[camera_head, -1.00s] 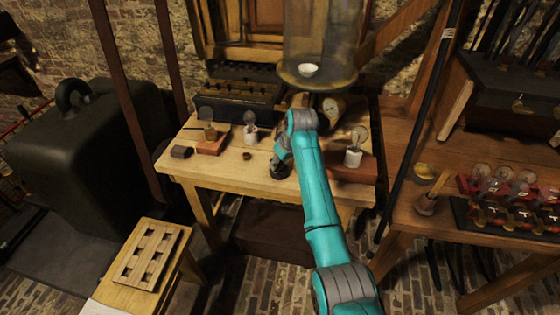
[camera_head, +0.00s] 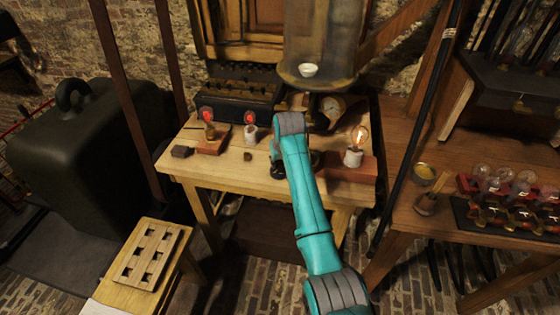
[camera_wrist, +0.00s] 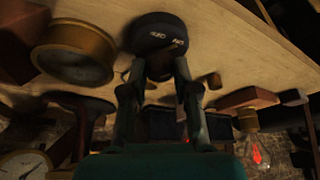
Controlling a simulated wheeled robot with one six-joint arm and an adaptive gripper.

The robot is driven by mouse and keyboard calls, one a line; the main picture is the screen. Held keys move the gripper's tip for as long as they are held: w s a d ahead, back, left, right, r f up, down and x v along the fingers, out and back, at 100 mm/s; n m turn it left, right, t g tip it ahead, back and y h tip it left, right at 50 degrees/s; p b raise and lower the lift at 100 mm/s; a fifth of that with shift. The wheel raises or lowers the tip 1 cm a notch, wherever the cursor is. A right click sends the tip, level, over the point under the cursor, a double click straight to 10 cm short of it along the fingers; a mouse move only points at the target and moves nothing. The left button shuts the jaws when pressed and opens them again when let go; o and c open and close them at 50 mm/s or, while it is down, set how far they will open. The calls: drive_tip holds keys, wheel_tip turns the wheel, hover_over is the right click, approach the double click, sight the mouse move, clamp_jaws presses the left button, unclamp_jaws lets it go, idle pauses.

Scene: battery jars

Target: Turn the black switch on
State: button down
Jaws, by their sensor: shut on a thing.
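The black switch (camera_wrist: 160,32) is a round black disc with white lettering, on the wooden table near its front edge. In the head view its dark body (camera_head: 278,172) shows just left of my arm. My gripper (camera_wrist: 157,78) is shut on the switch, its two fingers meeting a part below the lettered face in the wrist view. The fingers hide most of the gripped part. In the head view my gripper (camera_head: 276,158) is at the switch, partly hidden by my arm. Two bulbs (camera_head: 207,115) (camera_head: 250,118) glow red, and a third bulb (camera_head: 360,136) glows warm yellow.
The wooden table (camera_head: 225,170) has a small dark block (camera_head: 182,152) at its left. A glass bell jar (camera_head: 320,35) hangs above the back, near a brass gauge (camera_head: 333,106).

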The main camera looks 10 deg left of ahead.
drive_tip(key=shift+m+h, duration=0.6)
drive_tip(key=shift+m, duration=0.9)
drive_tip(key=c, duration=0.9)
unclamp_jaws()
drive_tip(key=shift+o, duration=0.2)
drive_tip(key=v, duration=1.2)
drive_tip(key=shift+s+f, duration=0.1)
